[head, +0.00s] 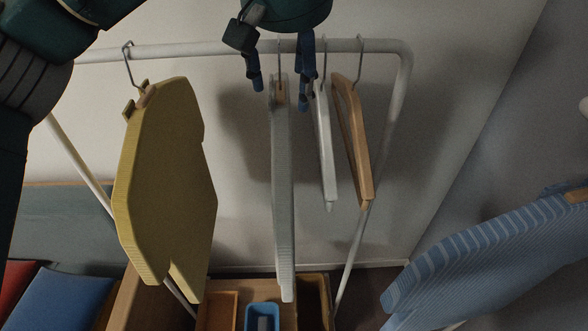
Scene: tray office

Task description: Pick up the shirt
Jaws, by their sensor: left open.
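A blue striped shirt (490,258) slants across the lower right, cut off by the right and bottom edges. A bit of wooden hanger (577,196) shows at its upper end; what holds it up is out of view. My left gripper (280,88) is open at the top middle, in front of the rack's bar. Its two fingers point down, one on each side of the hook and top of a thin light grey garment (283,190) seen edge-on. I cannot tell whether the fingers touch it. My right gripper is not in view.
A white clothes rack (210,49) carries a yellow garment (165,185) at left, and a white hanger (325,140) and a wooden hanger (354,140) right of the grey garment. Below are a blue container (262,310) and a blue cushion (62,296).

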